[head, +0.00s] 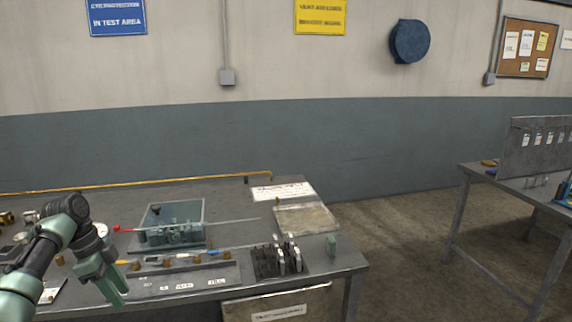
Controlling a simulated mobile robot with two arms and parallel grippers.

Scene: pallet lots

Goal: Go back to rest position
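My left arm comes in from the lower left, with its gripper (117,292) over the front left part of the grey workbench (345,258). The green fingers point down and to the right near the bench's front edge. I cannot tell whether they are open or shut, and no held thing shows between them. My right gripper is not in view.
On the bench stand a teal open box (205,212), a black rack (262,266) with light upright pieces, a small green block (331,245) and a flat board (305,219). A second table (475,174) is at right. Open floor (400,230) lies between.

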